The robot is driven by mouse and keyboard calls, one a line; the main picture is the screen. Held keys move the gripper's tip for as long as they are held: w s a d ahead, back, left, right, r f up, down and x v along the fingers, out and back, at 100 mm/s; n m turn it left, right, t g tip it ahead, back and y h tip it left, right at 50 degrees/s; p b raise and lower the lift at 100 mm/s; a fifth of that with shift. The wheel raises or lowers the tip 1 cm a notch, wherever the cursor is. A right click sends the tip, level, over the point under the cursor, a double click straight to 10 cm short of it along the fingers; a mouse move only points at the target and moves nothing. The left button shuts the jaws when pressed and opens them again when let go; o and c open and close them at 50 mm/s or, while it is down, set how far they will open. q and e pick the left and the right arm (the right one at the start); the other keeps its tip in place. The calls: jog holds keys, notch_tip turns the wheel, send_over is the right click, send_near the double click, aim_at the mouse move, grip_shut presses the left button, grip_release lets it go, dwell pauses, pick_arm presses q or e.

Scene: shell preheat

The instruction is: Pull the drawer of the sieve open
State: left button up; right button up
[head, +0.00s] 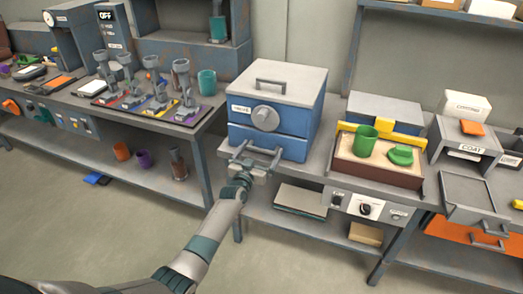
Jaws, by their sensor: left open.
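A blue box (291,113) with a grey lid, a round knob and a small white label too blurred to read surely stands on the bench at centre; it appears to be the sieve. Its lower front (284,145) is a separate blue panel, seemingly the drawer, with no clear gap showing it pulled out. My left gripper (260,152) is open just in front of this lower panel, its two fingers spread and pointing at the box. Whether the fingertips touch the panel or a handle cannot be told. My right gripper is out of view.
Right of the box, a tray (374,174) with a yellow bar holds sand, a green cup (364,141) and a green piece. A grey coat station (466,150) stands farther right. Floor in front is clear.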

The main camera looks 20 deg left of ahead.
pick_arm(q)
jog(key=shift+w, duration=0.45)
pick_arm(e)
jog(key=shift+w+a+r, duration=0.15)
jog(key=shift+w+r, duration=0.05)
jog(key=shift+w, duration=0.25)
pick_arm(q)
jog(key=shift+c, duration=0.9)
jog(key=c, duration=1)
jog(key=shift+s, duration=0.1)
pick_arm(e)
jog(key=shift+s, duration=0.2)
pick_arm(q)
jog(key=shift+s, duration=0.1)
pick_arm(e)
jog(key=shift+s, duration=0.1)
